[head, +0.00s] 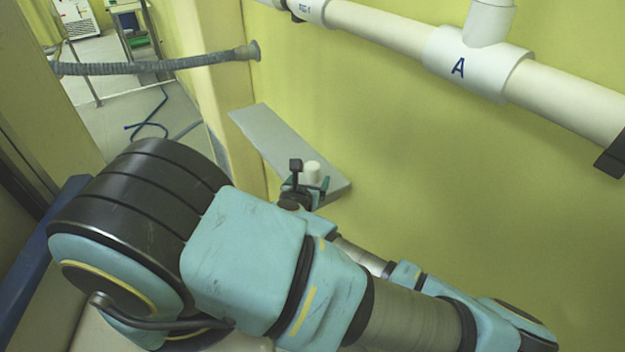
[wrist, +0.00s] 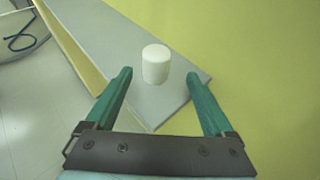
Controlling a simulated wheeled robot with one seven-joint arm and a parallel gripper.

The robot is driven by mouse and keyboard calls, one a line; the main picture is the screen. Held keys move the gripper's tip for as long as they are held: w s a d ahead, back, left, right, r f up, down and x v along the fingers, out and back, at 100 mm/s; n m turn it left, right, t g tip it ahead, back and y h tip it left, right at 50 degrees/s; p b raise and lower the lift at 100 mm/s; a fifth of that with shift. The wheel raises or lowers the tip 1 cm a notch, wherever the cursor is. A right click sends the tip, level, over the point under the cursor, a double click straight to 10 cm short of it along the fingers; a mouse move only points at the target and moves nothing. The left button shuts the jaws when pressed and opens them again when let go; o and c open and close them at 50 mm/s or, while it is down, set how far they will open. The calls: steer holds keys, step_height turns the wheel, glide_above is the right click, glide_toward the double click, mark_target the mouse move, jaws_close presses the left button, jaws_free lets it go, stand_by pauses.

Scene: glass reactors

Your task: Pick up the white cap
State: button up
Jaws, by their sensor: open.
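The white cap (wrist: 156,64) is a small upright cylinder standing on a grey shelf (wrist: 100,38), near the shelf's end. In the head view the cap (head: 312,171) shows just beyond my gripper. My gripper (wrist: 160,82) is open, with its two green fingers apart in the wrist view. The cap appears between the fingertips and slightly ahead of them, with space on both sides. In the head view my gripper (head: 308,186) is over the near end of the shelf (head: 275,140), partly hidden by my arm.
A yellow-green wall runs along the right of the shelf. A white pipe (head: 375,27) marked A crosses the wall above. A grey corrugated hose (head: 160,66) spans the opening at left. A blue cable (wrist: 22,40) lies on the floor below the shelf.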

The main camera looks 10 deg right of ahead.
mark_target(311, 173)
steer(key=shift+w+d+f+b, duration=0.15)
steer(key=shift+w+f+b, duration=0.15)
steer(key=shift+w+b, duration=0.3)
steer(key=shift+w+f+b, duration=0.25)
steer(key=shift+w+b, duration=0.15)
steer(key=shift+b, duration=0.1)
steer(key=w, duration=0.3)
steer(key=shift+d+f, duration=0.25)
steer(key=shift+d, duration=0.15)
steer(key=shift+w+d+f, duration=0.2)
steer(key=shift+w+f, duration=0.1)
steer(key=shift+w, duration=0.25)
steer(key=shift+c, duration=0.3)
jaws_close()
